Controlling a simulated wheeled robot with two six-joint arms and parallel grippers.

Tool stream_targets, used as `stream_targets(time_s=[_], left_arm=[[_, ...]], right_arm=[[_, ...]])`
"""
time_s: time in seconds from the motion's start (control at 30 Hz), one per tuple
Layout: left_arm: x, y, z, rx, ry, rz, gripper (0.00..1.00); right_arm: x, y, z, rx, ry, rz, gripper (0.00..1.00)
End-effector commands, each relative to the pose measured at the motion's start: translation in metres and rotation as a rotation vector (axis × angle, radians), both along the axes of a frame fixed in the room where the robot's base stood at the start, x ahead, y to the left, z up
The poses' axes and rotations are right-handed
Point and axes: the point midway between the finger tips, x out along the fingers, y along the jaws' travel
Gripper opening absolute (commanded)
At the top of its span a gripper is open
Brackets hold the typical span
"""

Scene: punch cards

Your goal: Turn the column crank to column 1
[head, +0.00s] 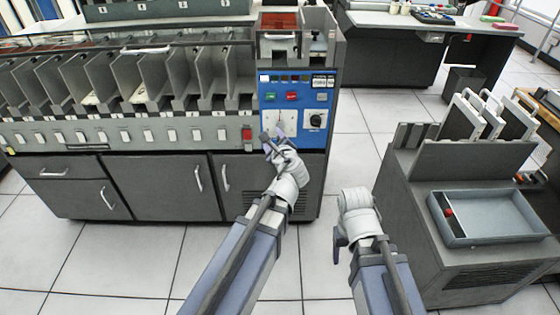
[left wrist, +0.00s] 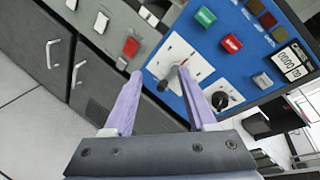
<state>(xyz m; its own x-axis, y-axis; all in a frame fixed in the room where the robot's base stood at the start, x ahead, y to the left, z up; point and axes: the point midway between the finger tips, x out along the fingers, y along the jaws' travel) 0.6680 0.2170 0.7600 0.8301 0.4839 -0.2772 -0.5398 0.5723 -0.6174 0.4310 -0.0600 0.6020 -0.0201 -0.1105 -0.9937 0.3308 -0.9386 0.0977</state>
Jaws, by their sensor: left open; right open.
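The blue control panel (head: 298,98) is on the right end of the grey machine. A white dial plate (left wrist: 197,62) on it carries the column crank, a grey hub (left wrist: 178,70) with an arm to a small black knob (left wrist: 162,86) at lower left. My left gripper (left wrist: 160,76) is open in front of the plate, with the crank between its fingers in the left wrist view; whether they touch it I cannot tell. In the head view my left gripper (head: 272,141) hides part of the plate. My right gripper (head: 339,245) is low over the floor, empty.
A black rotary knob (head: 316,119) sits right of the crank plate. Green (left wrist: 205,17) and red (left wrist: 231,43) buttons are above, and a red switch (head: 247,134) is to the left. A grey cabinet with a tray (head: 490,240) stands at right. Floor between is clear.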

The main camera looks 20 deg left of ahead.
Motion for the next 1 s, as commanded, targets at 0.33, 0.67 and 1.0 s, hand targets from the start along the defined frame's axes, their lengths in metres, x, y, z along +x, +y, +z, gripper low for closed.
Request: stream_targets(time_s=[0.33, 0.67, 1.0], left_arm=[[0.034, -0.002, -0.081, 0.572, 0.044, -0.242, 0.57], [0.046, -0.010, -0.108, 0.872, 0.086, -0.352, 0.57], [0.051, -0.010, -0.107, 0.893, 0.090, -0.359, 0.57]], right_arm=[[0.000, 0.000, -0.127, -0.001, -0.001, 0.001, 0.66], [0.000, 0.000, -0.169, 0.000, -0.002, 0.002, 0.66], [0.000, 0.000, -0.168, 0.000, -0.002, 0.002, 0.66]])
